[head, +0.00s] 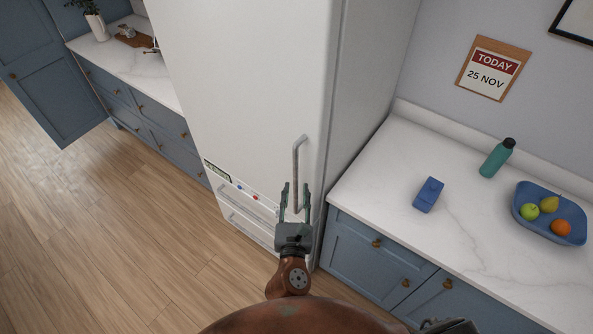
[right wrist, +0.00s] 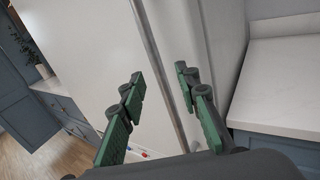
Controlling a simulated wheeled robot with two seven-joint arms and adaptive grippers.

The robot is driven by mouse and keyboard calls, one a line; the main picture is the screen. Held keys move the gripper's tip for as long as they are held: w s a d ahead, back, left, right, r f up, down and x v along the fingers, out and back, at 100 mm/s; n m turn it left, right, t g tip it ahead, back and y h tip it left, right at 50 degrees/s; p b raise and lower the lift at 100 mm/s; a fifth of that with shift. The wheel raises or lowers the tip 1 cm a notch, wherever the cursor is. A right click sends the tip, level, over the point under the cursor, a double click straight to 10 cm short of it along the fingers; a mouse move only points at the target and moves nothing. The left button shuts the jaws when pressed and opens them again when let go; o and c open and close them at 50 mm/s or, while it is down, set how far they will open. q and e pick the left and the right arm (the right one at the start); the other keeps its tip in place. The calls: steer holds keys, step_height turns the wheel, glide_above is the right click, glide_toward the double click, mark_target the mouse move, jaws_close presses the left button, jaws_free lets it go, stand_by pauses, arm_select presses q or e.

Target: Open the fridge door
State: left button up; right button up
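The white fridge (head: 245,80) stands in the middle of the head view, and its tall door looks closed. A grey vertical bar handle (head: 297,165) is on the door near its right edge. My right gripper (head: 294,196) is open at the lower part of the handle. In the right wrist view the handle (right wrist: 158,60) runs down between the two green-padded fingers of the gripper (right wrist: 158,92). Neither finger clearly touches it. I cannot tell how deep the bar sits between the fingers. My left gripper is not clearly visible in these frames.
A white counter (head: 380,180) right of the fridge holds a blue box (head: 428,195), a green bottle (head: 497,158) and a blue fruit tray (head: 518,205). Another counter (head: 115,52) is left. A blue cabinet door (head: 50,75) stands out at far left. The wooden floor (head: 120,230) is clear.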

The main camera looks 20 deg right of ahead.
mark_target(295, 174)
steer(key=shift+w+a+r+n, duration=0.15)
steer(key=shift+w+r+n, duration=0.2)
steer(key=shift+w, duration=0.25)
steer(key=x, duration=0.6)
steer(key=shift+w, duration=0.25)
steer(key=shift+c, duration=0.4)
jaws_close()
